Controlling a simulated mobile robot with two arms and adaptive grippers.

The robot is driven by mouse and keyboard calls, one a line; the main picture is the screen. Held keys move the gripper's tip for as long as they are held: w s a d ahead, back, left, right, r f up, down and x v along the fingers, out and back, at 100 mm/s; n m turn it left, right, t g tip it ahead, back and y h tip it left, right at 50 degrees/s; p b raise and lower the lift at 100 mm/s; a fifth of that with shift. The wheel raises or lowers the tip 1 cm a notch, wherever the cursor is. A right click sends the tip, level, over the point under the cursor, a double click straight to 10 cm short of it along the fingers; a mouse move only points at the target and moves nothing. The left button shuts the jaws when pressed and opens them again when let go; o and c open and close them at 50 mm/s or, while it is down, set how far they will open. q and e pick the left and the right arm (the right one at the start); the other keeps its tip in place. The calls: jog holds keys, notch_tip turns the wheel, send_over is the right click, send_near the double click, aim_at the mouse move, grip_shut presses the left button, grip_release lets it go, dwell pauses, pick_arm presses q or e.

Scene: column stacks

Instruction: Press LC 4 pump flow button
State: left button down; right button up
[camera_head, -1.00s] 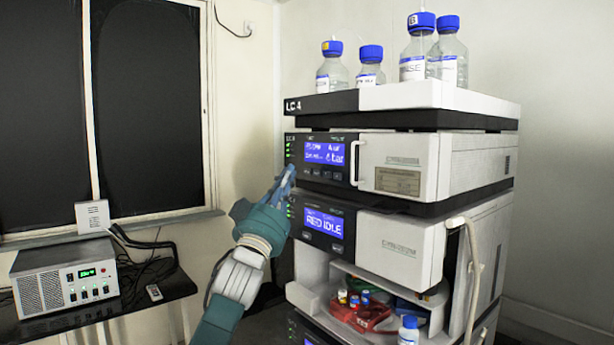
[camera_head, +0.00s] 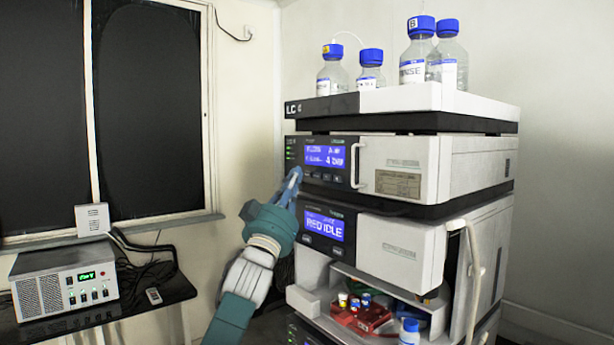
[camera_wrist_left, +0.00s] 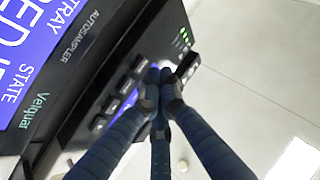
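The LC 4 stack has a pump module with a blue lit display (camera_head: 326,156) and a row of small dark buttons (camera_head: 327,178) beneath it. My left gripper (camera_head: 296,171) is at the left end of that row, with its fingertips closed together and holding nothing. In the left wrist view the fingers (camera_wrist_left: 160,76) converge at the end of a row of dark buttons (camera_wrist_left: 111,105). I cannot tell whether the tips touch a button, and they hide part of the panel there. My right gripper is not in view.
A handle (camera_head: 356,165) sticks out right of the pump display. Blue-capped bottles (camera_head: 371,70) stand on top. A grey instrument (camera_head: 66,279) sits on the table at left.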

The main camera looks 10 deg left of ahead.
pick_arm(q)
jog(key=shift+w+d, duration=0.1)
jog(key=shift+w, duration=0.05)
dwell(0.7)
jog(key=shift+w+d, duration=0.2)
jog(key=shift+w+d, duration=0.2)
jog(key=shift+w, duration=0.1)
dwell(0.9)
jog(key=shift+s+a, duration=0.5)
jog(key=shift+s, duration=0.15)
jog(key=s+a, duration=0.1)
jog(key=s, duration=0.1)
jog(key=s+a+p, duration=0.1)
jog(key=s+a, duration=0.1)
dwell(0.5)
dwell(0.4)
